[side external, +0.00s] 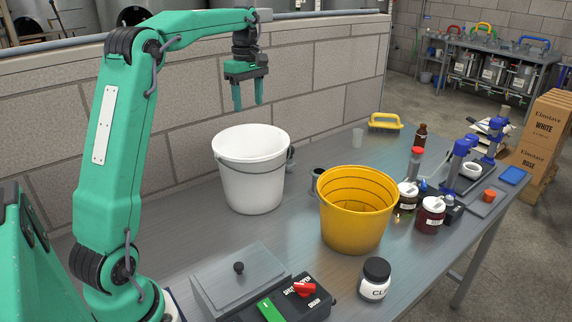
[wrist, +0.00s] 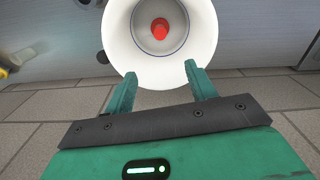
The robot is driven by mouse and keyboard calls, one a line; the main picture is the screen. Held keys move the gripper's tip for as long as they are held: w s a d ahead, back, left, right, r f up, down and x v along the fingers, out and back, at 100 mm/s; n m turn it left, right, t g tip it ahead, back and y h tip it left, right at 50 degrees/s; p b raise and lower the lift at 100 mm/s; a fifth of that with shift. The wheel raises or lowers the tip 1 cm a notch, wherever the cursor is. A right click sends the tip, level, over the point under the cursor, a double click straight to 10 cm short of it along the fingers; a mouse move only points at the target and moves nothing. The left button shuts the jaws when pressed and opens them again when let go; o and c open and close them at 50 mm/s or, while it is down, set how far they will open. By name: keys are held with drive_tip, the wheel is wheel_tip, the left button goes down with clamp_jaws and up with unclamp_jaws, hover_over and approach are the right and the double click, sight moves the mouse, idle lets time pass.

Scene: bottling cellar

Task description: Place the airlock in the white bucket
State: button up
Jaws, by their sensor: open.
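The white bucket (side external: 250,186) stands upright on the metal bench near the block wall. My gripper (side external: 248,104) hangs above it, pointing down, with its green fingers apart and nothing between them. In the wrist view the open fingers (wrist: 160,72) show at the near rim of the white bucket (wrist: 121,32). A small red, round-topped object (wrist: 160,28), which looks like the airlock, is inside the bucket, near the middle of its floor. It does not touch the fingers. The bucket's inside is hidden in the side view.
A yellow bucket (side external: 355,228) stands to the right of the white one, with jars (side external: 430,214) beyond it. A black-lidded jar (side external: 375,279) and a box with a red handle (side external: 290,301) are in front. The block wall (side external: 315,85) runs close behind the white bucket.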

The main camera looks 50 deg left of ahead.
drive_tip(key=s+d+r+m+t, duration=0.1)
drive_tip(key=s+d+m, duration=0.35)
drive_tip(key=d, duration=0.35)
drive_tip(key=s+d+r+m+t, duration=0.2)
drive_tip(key=s+d+m, duration=0.25)
drive_tip(key=d, duration=0.25)
drive_tip(key=s+d+f+m+t, duration=0.2)
drive_tip(key=s+d+f+m, duration=0.6)
drive_tip(key=s+d+m, duration=0.2)
drive_tip(key=s, duration=0.2)
drive_tip(key=shift+s+m+t, duration=0.3)
drive_tip(key=shift+m, duration=0.1)
